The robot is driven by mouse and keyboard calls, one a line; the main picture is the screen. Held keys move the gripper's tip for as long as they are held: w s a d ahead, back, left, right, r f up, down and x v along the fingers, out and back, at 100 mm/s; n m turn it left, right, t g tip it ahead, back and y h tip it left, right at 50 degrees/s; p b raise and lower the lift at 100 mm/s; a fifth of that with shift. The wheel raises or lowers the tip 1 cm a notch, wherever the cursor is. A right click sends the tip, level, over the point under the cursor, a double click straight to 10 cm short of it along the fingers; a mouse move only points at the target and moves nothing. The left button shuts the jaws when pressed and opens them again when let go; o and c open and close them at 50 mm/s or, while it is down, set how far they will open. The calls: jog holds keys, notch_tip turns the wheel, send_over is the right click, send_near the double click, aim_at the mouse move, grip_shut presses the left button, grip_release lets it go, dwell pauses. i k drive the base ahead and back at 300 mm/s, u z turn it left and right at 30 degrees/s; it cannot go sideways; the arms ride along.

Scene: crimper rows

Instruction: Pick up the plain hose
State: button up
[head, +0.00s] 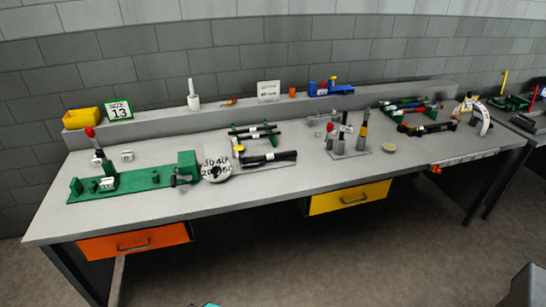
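Several dark hose-like pieces lie on the grey workbench (130,220). A black piece (270,158) lies on the bench just right of a round white sign with black lettering. A green rack (232,135) behind it holds dark hoses (262,132) with pale marks. A second green rack (390,103) at the right holds several dark hoses with coloured parts, and another dark hose (428,128) lies at its front. The view is too small to tell which hose is plain. My gripper is not in view.
A green crimping fixture (130,184) with a red-knobbed lever fills the left. Upright tools (362,131) stand on a plate at the middle right. A yellow bin (88,117) sits on the back ledge. Orange (134,242) and yellow (348,199) drawers hang below. Bare bench runs along the front.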

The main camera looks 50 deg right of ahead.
aim_at(292, 152)
jog(key=z, duration=4.45)
jog(key=i, duration=0.1)
jog(key=u, duration=3)
jog(key=i, duration=0.6)
jog(key=z, duration=0.1)
jog(key=k, duration=0.6)
jog(key=u, duration=0.05)
